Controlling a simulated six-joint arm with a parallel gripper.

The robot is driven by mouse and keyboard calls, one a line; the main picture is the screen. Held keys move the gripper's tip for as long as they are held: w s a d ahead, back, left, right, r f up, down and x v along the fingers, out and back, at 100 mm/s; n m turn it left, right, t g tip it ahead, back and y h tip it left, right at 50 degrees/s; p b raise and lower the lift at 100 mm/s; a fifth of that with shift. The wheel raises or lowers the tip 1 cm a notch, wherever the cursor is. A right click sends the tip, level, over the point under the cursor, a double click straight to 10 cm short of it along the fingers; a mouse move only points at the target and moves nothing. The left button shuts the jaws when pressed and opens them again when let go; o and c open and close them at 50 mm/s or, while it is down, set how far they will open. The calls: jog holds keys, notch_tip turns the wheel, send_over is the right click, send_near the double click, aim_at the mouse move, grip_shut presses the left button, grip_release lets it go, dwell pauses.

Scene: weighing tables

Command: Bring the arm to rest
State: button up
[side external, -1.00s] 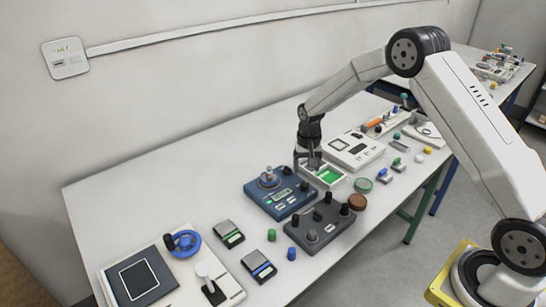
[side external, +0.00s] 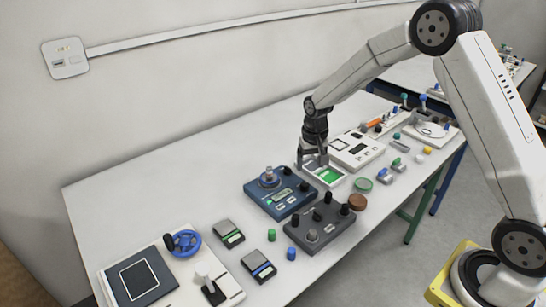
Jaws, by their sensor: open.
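My gripper (side external: 311,161) points down at the end of my arm, over the back left part of a small white tray with a green inside (side external: 329,176). Its jaws are open, and I see nothing held between them. It hides part of the tray's back rim. I cannot tell how far above the tray the fingertips are.
Left of the tray is a blue scale (side external: 270,205) with a small weight on it, and in front a dark grey knobbed box (side external: 321,237). A white instrument (side external: 357,150) stands close on the right. The table (side external: 170,170) is clear toward the back left.

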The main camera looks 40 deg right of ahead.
jog(key=s+a+r+n+t, duration=0.1)
jog(key=s+a+r+n, duration=0.1)
jog(key=s, duration=0.8)
jog(key=s+a+r+n+t, duration=0.1)
jog(key=s+a+r+n, duration=0.2)
jog(key=s, duration=0.7)
jog(key=shift+a+r, duration=0.45)
jog(key=shift+a, duration=0.3)
dwell(0.6)
